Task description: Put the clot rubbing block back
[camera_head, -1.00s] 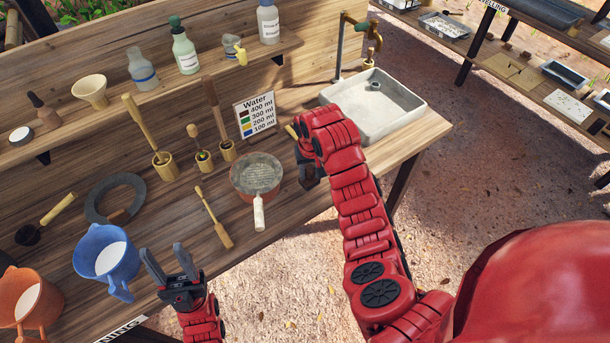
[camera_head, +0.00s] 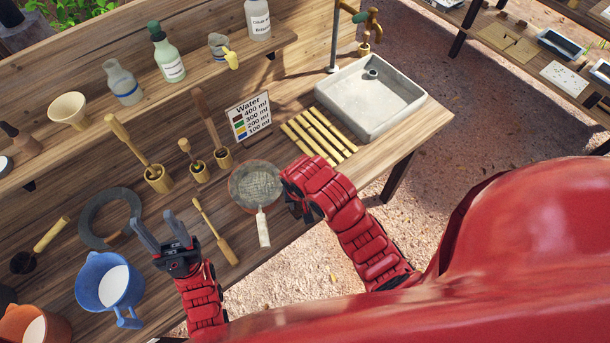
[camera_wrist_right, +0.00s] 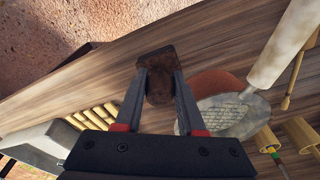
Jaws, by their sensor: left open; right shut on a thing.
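A dark brown block (camera_wrist_right: 159,62), which looks like the clot rubbing block, sits between the fingers of my right gripper (camera_wrist_right: 160,80) in the right wrist view. The right gripper is shut on it, above the wooden table. In the head view my right gripper (camera_head: 298,208) is just right of the round mesh pan (camera_head: 255,182). Its own wrist hides the fingers and block there. My left gripper (camera_head: 154,224) is open and empty over the table, between the blue jug and the wooden paddle.
A slatted wooden rack (camera_head: 318,136) lies between the pan and the grey sink (camera_head: 408,92). A Water sign (camera_head: 248,117) stands behind. Wooden tools in holders, a dark ring (camera_head: 88,220), a blue jug (camera_head: 88,282) and an orange jug (camera_head: 18,326) occupy the left side.

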